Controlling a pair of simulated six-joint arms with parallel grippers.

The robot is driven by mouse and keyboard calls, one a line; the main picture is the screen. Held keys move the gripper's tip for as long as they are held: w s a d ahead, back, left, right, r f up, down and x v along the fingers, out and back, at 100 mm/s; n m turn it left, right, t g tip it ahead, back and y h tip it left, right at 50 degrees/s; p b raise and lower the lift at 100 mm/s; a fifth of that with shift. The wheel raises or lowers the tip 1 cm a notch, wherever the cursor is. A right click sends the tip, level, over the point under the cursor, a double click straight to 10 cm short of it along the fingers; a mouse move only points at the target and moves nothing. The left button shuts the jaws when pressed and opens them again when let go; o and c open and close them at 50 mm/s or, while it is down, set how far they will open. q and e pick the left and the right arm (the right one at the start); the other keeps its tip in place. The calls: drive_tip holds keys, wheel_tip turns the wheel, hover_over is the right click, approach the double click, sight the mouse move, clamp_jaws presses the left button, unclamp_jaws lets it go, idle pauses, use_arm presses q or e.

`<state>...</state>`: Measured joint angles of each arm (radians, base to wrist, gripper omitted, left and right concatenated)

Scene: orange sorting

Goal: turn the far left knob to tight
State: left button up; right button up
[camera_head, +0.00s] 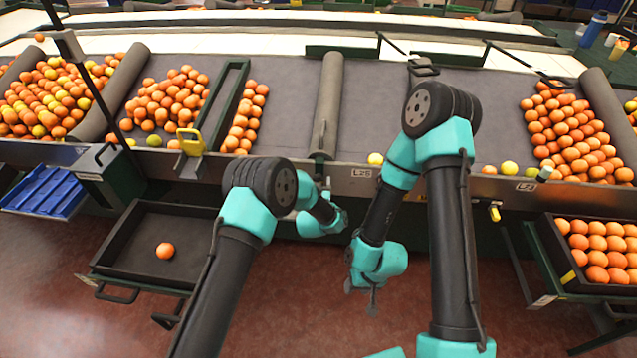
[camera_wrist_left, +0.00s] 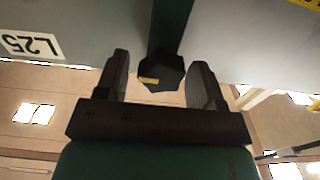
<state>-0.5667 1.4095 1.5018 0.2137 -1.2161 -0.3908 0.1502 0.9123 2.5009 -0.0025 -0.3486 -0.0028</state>
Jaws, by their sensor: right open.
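A dark, many-sided knob (camera_wrist_left: 168,70) with a small yellow mark shows in the left wrist view, at the end of a dark green bar. My left gripper (camera_wrist_left: 158,62) is open, with one finger on each side of the knob. A narrow gap shows at the left finger; I cannot tell whether the right finger touches. In the head view my left gripper (camera_head: 324,188) is at the metal rail below the grey roller, and the knob there is mostly hidden. My right gripper (camera_head: 362,300) hangs open and empty, low in the middle.
A label L25 (camera_head: 362,173) is on the rail right of my left gripper. A black tray (camera_head: 205,215) with one orange is at lower left, and a crate (camera_head: 560,262) of oranges at the right. A yellow lever (camera_head: 190,142) stands left. Oranges lie on the belt.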

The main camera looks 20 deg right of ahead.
use_arm(q)
drive_tip(key=shift+o, duration=0.6)
drive_tip(key=v, duration=1.7)
drive_tip(key=shift+s, duration=0.25)
drive_tip(key=shift+a, duration=0.1)
drive_tip(key=x, duration=1.5)
drive_tip(key=shift+w, duration=0.4)
